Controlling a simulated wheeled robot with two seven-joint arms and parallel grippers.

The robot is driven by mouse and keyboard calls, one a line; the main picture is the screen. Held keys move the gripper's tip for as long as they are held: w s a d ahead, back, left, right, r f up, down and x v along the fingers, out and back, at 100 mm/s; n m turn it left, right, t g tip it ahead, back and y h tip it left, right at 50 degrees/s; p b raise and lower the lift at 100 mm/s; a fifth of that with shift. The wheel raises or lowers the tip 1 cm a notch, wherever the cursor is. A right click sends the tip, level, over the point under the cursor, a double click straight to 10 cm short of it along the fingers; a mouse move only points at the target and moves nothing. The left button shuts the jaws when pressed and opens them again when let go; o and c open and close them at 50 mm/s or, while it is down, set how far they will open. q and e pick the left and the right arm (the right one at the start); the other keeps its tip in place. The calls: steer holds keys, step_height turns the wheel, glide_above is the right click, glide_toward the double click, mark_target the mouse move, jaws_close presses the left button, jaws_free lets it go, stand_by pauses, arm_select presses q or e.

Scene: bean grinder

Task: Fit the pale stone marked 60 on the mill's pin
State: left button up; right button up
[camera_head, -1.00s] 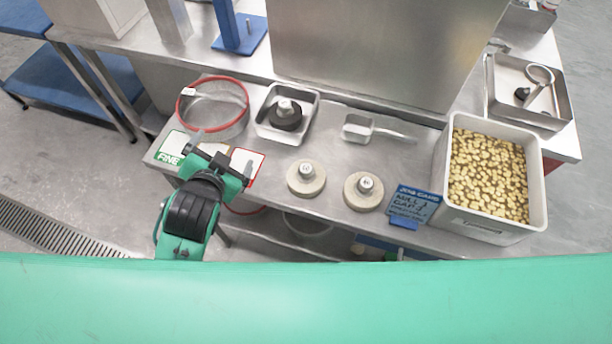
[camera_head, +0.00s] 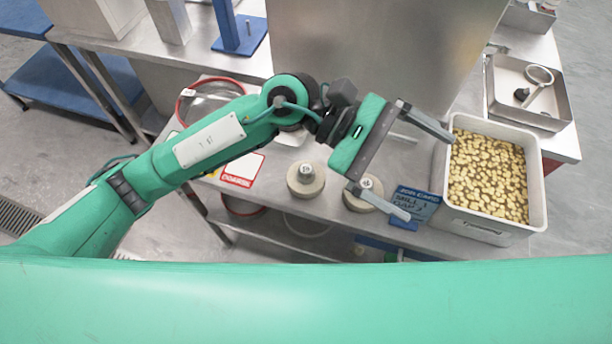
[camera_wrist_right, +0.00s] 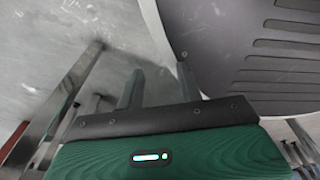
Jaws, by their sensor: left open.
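Two pale round stones with knobs stand on the steel bench in the head view: a left stone (camera_head: 305,189) and a right stone (camera_head: 357,203). The marks on their knobs are too small to read surely. My left gripper (camera_head: 430,177) is open and empty. Its jaws spread above the bench between the right stone and the bean bin, and the lower jaw partly covers that stone. A blue stand (camera_head: 239,38) with a small upright pin is at the top; I cannot tell whether it is the mill. My right gripper (camera_wrist_right: 158,75) shows in its wrist view with fingers apart, nothing between them.
A white bin of beans (camera_head: 488,226) stands at the right, with a blue card (camera_head: 415,203) beside it. A steel tray (camera_head: 560,107) holding a ring-handled tool lies behind. A red-rimmed sieve (camera_head: 193,106) and a red-bordered card (camera_head: 242,170) lie left.

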arm_select(q)
steer(key=w+a+f+m+t+y, duration=0.2)
steer(key=w+a+f+m+y, duration=0.15)
steer(key=f+y, duration=0.35)
steer(key=m+t+y, duration=0.3)
steer(key=t+y, duration=0.3)
steer(key=y, duration=0.1)
glide_above(306, 169)
step_height(306, 169, down, 5)
steer(key=f+p, duration=0.1)
steer(key=f, duration=0.6)
steer(key=shift+d+f, duration=0.15)
steer(key=shift+d, duration=0.05)
steer(key=shift+f+p, duration=0.55)
steer(key=shift+p, duration=0.05)
steer(key=f, duration=0.2)
steer(key=f+p, duration=0.1)
steer(key=shift+a+f, duration=0.15)
steer(key=shift+a, duration=0.1)
steer(key=shift+f, duration=0.5)
steer(key=c, duration=1.3)
arm_select(e)
steer(key=s, duration=0.3)
steer(key=s+r, duration=0.1)
steer(key=shift+s+d, duration=0.2)
steer(key=shift+d, duration=0.1)
arm_select(q)
steer(key=shift+r, duration=0.1)
